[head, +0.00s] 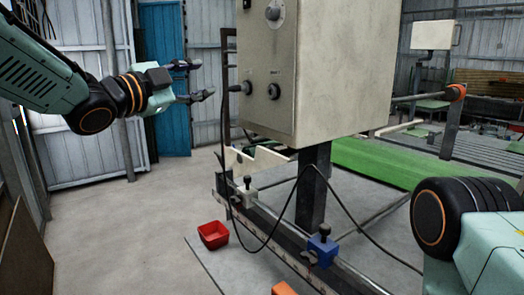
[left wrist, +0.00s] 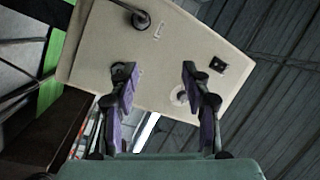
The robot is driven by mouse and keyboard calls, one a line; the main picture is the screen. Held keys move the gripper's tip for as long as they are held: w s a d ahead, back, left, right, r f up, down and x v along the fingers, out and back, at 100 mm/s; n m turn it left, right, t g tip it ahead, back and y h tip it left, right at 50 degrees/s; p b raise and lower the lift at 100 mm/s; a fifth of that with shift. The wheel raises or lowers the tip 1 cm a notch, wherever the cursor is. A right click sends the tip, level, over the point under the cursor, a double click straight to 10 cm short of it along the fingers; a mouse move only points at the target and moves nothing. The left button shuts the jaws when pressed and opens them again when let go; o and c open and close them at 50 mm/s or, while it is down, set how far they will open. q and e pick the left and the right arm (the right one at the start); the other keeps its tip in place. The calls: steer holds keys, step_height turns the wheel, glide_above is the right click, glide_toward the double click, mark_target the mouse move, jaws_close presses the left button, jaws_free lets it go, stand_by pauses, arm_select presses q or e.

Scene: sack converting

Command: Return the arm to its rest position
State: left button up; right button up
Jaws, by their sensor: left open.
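My left arm comes in from the upper left in the head view. Its gripper (head: 203,80) is open and empty, in the air just left of the beige control box (head: 265,60). In the left wrist view the two fingers (left wrist: 157,95) stand apart with nothing between them, and the face of the control box (left wrist: 160,60) with its knobs shows behind them. A part of my right arm shows at the lower right of the head view, but its gripper is not in view.
The box stands on a dark post (head: 313,185) above a rail with a blue clamp (head: 322,246) and a pale clamp (head: 247,196). A black cable hangs below the box. A red bin (head: 213,235) sits lower down. Bare floor (head: 120,220) lies at left.

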arm_select(q)
steer(key=s+a+f+n+g+y+b, duration=0.25)
steer(key=f+n, duration=0.25)
steer(key=f, duration=1)
steer(key=s+a+f+n+g+y+b, duration=0.1)
steer(key=s+a+f+n+y, duration=0.25)
steer(key=f, duration=1.15)
steer(key=s+f+n+g+y+b, duration=0.2)
steer(key=s+f+n, duration=0.3)
steer(key=f, duration=1)
steer(key=s+a+f+n+g+y+b, duration=0.1)
steer(key=s+f+g+b, duration=0.3)
steer(key=s+f, duration=1.1)
steer(key=s+a+f+n+g+y+b, duration=0.1)
steer(key=s+f+n+g+b, duration=0.3)
steer(key=s+f, duration=1.2)
steer(key=s+a+g+b, duration=0.1)
steer(key=s+g, duration=0.1)
steer(key=s, duration=0.2)
steer(key=shift+s+a+y, duration=0.2)
steer(key=shift+s+y, duration=0.05)
steer(key=shift+y, duration=0.05)
steer(key=shift+n, duration=0.25)
